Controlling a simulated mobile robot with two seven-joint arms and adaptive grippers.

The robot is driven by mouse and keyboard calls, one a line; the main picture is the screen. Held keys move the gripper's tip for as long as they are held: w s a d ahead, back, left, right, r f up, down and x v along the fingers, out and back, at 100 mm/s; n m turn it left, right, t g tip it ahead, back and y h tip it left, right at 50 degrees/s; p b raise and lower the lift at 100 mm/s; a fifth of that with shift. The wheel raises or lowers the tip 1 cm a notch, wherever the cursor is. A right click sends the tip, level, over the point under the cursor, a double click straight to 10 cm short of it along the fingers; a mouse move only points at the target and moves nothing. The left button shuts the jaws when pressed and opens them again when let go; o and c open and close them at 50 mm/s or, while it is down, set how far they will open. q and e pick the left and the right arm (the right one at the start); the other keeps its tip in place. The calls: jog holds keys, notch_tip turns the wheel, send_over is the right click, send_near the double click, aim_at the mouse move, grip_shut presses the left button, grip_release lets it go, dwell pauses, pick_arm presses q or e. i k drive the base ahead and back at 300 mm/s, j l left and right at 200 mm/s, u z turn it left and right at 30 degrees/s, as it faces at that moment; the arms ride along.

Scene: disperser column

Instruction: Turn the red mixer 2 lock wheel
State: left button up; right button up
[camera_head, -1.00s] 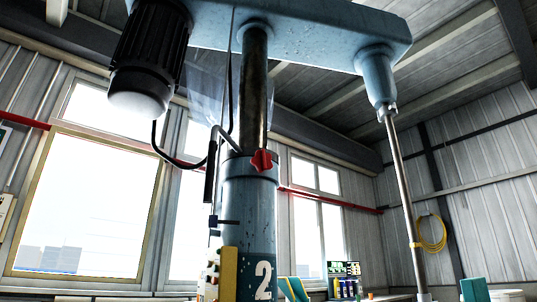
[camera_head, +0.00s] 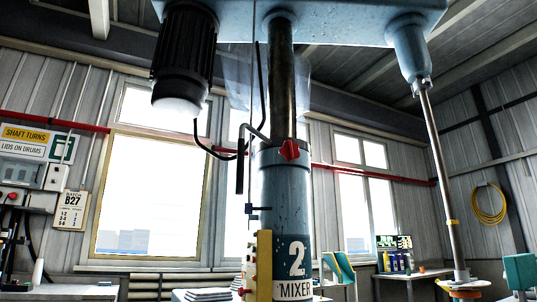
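The red lock wheel (camera_head: 289,150) is a small lobed knob on the upper collar of the blue mixer 2 column (camera_head: 285,205), facing me and slightly right. The column carries a white "2" and a "MIXER" label. A dark steel post (camera_head: 282,80) rises from the collar to the blue overhead arm (camera_head: 345,22). Neither of my grippers shows in the head view, and nothing touches the wheel.
A black motor (camera_head: 184,58) hangs from the overhead arm at left, and a steel shaft (camera_head: 440,170) hangs at right. A bent rod and cable (camera_head: 241,165) run left of the column. A yellow panel (camera_head: 264,262) stands low on it. Benches stand behind.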

aim_at(290, 151)
jog(key=k+l+z, duration=0.15)
jog(key=k+j+u, duration=0.15)
jog(key=k, duration=0.35)
jog(key=k+j+u, duration=0.2)
jog(key=k, duration=0.3)
jog(key=i+u, duration=0.2)
jog(key=i, duration=0.2)
jog(key=i+l+u, duration=0.2)
jog(key=i, duration=0.2)
jog(key=i+l, duration=0.1)
jog(key=i, duration=0.45)
jog(key=i+l, duration=0.15)
jog(key=i, duration=0.4)
jog(key=i+l, duration=0.1)
jog(key=i, duration=0.45)
jog(key=i+j+z, duration=0.1)
jog(key=i+z, duration=0.15)
jog(key=i, duration=1.35)
